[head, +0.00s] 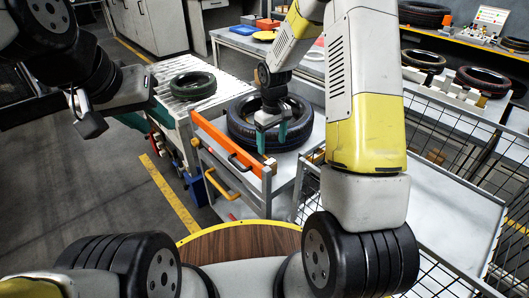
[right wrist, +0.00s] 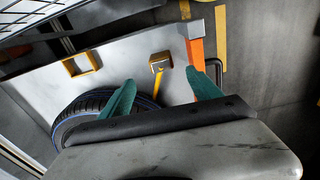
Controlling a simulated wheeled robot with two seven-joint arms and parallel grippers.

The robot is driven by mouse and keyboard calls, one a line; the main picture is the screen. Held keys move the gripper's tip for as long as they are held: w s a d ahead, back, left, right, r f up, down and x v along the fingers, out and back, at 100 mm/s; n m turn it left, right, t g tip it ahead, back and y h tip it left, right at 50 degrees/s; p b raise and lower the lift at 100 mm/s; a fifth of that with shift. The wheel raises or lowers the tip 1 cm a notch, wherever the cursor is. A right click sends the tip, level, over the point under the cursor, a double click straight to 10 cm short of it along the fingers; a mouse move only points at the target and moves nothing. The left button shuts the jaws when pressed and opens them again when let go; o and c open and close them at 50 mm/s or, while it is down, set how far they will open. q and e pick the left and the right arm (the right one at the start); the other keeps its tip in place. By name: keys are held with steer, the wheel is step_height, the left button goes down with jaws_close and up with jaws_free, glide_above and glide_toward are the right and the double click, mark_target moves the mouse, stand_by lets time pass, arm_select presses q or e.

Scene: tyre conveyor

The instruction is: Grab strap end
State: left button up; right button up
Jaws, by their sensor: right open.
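In the right wrist view, the strap end shows between and just beyond the two fingertips, and nothing is gripped. Part of the tyre (right wrist: 82,112) shows behind the left finger there. My left gripper (head: 90,118) hangs at the upper left, far from the cart; its jaw state is unclear.
The cart has an orange bar (head: 227,145) and a yellow handle (head: 225,184) along its left side. A yellow bracket (right wrist: 80,63) sits on the cart top. Wire mesh fencing (head: 450,120) stands at right. Floor at left is clear.

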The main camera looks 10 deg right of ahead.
mark_target(270, 162)
steer(key=f, duration=1.1)
steer(key=shift+w+a+f, duration=0.1)
steer(key=shift+w+a, duration=0.1)
steer(key=shift+w, duration=0.1)
steer(key=c, duration=1.5)
